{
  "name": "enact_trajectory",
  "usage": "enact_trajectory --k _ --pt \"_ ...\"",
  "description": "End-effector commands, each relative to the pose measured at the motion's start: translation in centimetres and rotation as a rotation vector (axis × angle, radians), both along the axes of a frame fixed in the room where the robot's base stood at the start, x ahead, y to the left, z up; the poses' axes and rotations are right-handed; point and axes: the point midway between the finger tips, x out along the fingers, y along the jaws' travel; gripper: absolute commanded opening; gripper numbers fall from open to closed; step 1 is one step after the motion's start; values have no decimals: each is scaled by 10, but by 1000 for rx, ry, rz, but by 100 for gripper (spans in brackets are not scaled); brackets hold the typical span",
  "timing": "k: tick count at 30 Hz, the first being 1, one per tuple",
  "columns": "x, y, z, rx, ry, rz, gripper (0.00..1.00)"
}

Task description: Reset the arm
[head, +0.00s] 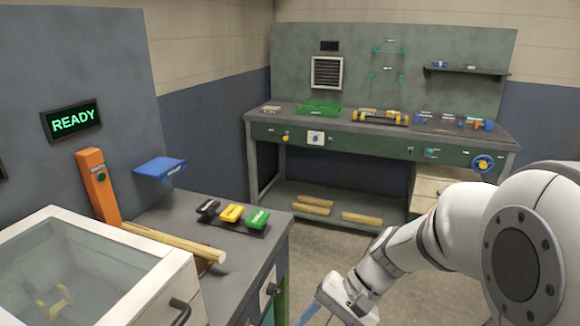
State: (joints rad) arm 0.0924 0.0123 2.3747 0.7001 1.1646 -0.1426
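My arm (440,240) reaches in from the right edge of the head view and bends down to the bottom middle. Its white end, at my gripper (342,298), is over the floor, right of the near bench and apart from it. The fingers cannot be made out, so neither their opening nor any hold is clear. A thin bluish streak (309,314) shows just left of the arm's end, cut by the bottom edge; I cannot tell what it is.
A sign (73,121) reads READY. A cluttered green workbench (345,135) stands behind. Floor (325,245) between the benches is clear.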

Motion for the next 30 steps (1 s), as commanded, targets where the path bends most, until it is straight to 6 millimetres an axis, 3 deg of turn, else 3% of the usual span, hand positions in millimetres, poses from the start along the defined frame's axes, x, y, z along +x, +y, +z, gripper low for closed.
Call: enact_trajectory --k 1,6,13,24,30 --pt "-10 -9 20 -78 -61 45 54" --pt "-31 -47 54 -340 -255 168 54" --pt "-40 -85 94 -591 -473 266 54" --pt "-41 -96 103 -664 -537 292 54" --pt "-41 -96 103 -662 -535 292 37"
